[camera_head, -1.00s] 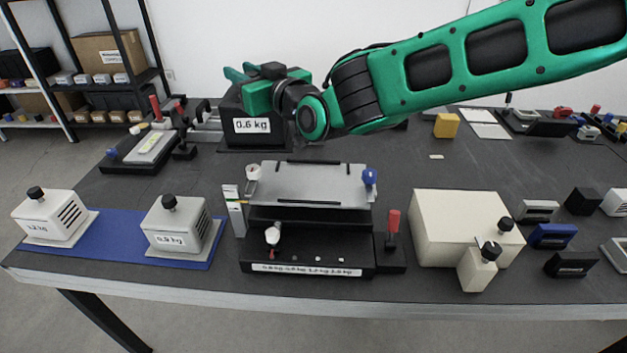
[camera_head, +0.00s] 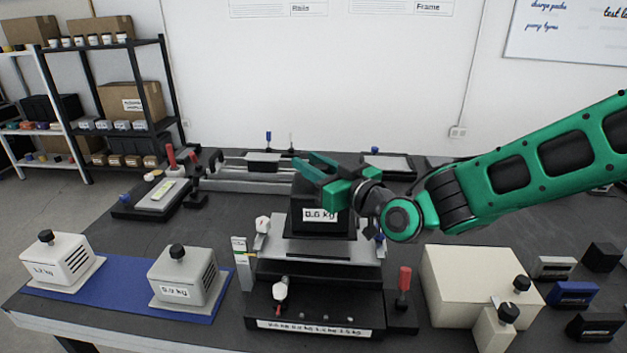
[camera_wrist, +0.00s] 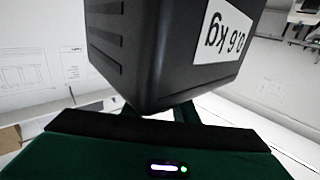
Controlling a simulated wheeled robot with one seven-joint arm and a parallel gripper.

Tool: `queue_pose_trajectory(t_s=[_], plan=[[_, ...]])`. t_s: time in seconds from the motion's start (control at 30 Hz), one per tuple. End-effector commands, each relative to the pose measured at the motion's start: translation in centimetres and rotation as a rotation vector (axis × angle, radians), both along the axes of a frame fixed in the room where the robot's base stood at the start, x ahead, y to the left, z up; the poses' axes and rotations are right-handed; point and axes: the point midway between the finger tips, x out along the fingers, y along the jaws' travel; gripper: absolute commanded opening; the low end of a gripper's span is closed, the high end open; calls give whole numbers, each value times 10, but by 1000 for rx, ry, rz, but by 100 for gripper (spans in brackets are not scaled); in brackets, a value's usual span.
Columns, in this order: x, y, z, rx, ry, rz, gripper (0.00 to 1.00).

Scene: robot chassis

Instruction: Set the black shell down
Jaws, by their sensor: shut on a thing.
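The black shell (camera_head: 320,222), a dark box with a white "0.6 kg" label, is in my gripper (camera_head: 310,164) at the middle of the head view. The green jaws are shut on its top. The shell is upright over the grey plate (camera_head: 268,246) of the black fixture (camera_head: 315,312). I cannot tell whether its base touches the plate. The shell also fills the upper middle of the wrist view (camera_wrist: 150,50), with its label upside down there. The shell's top is partly hidden by the jaws.
Two pale shells, a white one (camera_head: 58,262) and a grey one (camera_head: 187,275), stand on a blue mat (camera_head: 128,297) at left. A cream block (camera_head: 465,285) and several small boxes are at right. A red-handled lever (camera_head: 404,282) stands by the fixture. A rail device is behind.

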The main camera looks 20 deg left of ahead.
Motion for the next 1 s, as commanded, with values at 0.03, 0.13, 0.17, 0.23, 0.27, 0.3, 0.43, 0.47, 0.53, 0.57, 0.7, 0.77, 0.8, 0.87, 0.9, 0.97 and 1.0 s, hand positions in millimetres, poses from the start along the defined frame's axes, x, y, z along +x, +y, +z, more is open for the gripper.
queue_pose_trajectory(t_s=[0.03,0.13,0.17,0.23,0.27,0.3,0.43,0.47,0.53,0.57,0.7,0.77,0.8,0.87,0.9,0.97,1.0], plan=[[0,0,-2,1,0,1,0],[0,0,-13,2,3,1,0],[1,0,-17,2,3,0,0],[1,0,-25,2,3,0,0],[1,0,-28,3,3,0,0],[1,0,-31,3,1,0,0],[0,0,-38,2,1,0,0],[0,0,-39,1,2,0,0],[1,-1,-40,0,2,-1,0],[1,-1,-41,-1,3,-1,0],[1,-3,-44,-7,7,-2,35],[1,-3,-43,-6,6,-2,44],[1,-2,-43,-5,5,-2,44],[1,-2,-42,-4,4,-2,44],[1,-2,-41,-4,4,-2,44],[1,-2,-41,-3,3,-2,44],[1,-2,-41,-2,2,-2,44]])
